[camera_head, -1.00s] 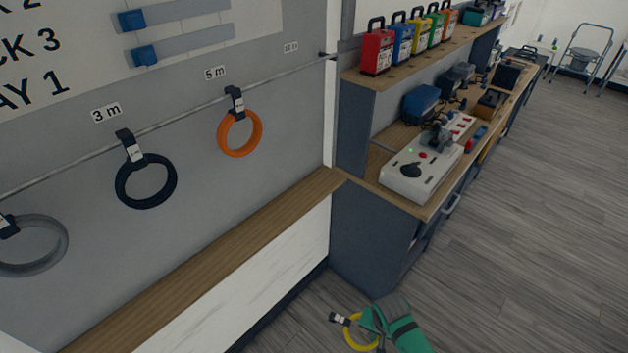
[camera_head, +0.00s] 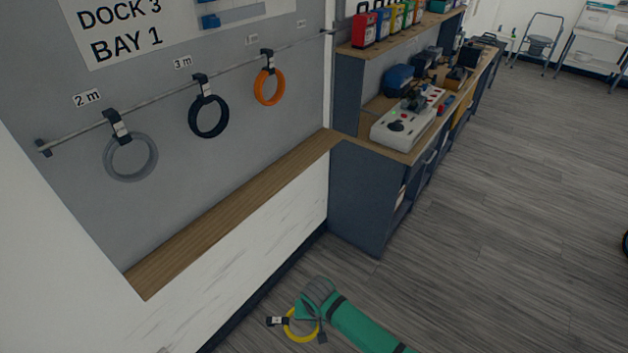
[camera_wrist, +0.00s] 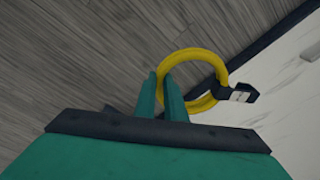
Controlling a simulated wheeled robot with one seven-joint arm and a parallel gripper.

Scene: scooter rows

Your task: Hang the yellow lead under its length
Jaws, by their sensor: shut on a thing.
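The yellow lead (camera_head: 290,333) is a coiled ring with a dark hook tag that bears a white label. My gripper (camera_head: 308,318) is shut on the coil and holds it low, in front of the white panel under the wooden ledge. In the wrist view the yellow lead (camera_wrist: 216,62) shows between and beyond the green fingers (camera_wrist: 167,92), with its tag out to the right. A rail (camera_head: 150,101) on the grey wall carries a grey coil (camera_head: 131,158) under "2 m", a black coil (camera_head: 209,118) under "3 m" and an orange coil (camera_head: 268,88). The lead's label is too small to read.
A wooden ledge (camera_head: 235,213) runs below the rail. A workbench (camera_head: 360,195) with a control box (camera_head: 408,122) and coloured cases stands to the right. A white wall edge (camera_head: 60,250) is near at left.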

